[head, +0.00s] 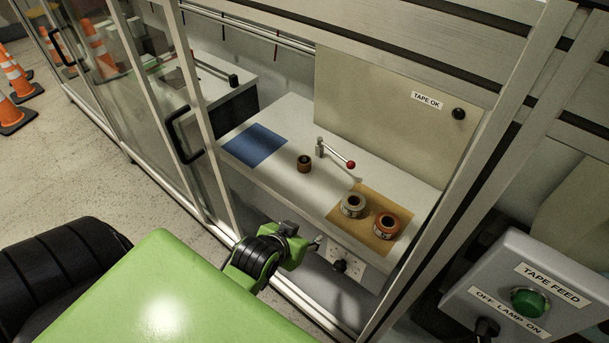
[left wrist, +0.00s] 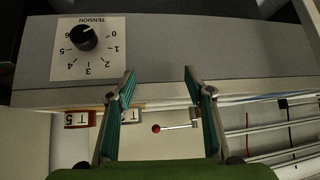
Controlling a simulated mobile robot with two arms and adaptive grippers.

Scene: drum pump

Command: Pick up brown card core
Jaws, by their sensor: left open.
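The brown card core (head: 304,164) is a small upright ring on the white worktop inside the enclosure, between the blue mat and the lever. I cannot make it out in the left wrist view. My left gripper (head: 316,241) is at the enclosure's front opening, nearer than the worktop and well apart from the core. In the left wrist view the left gripper (left wrist: 158,80) has its two fingers spread with nothing between them. My right gripper is not in view.
A blue mat (head: 255,145) lies left of the core. A lever with a red knob (head: 350,164) stands close on its right. A grey tape roll (head: 353,196) and an orange-brown roll (head: 387,216) sit on a tan mat (head: 371,191). A tension dial (left wrist: 84,38) shows close to the fingers.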

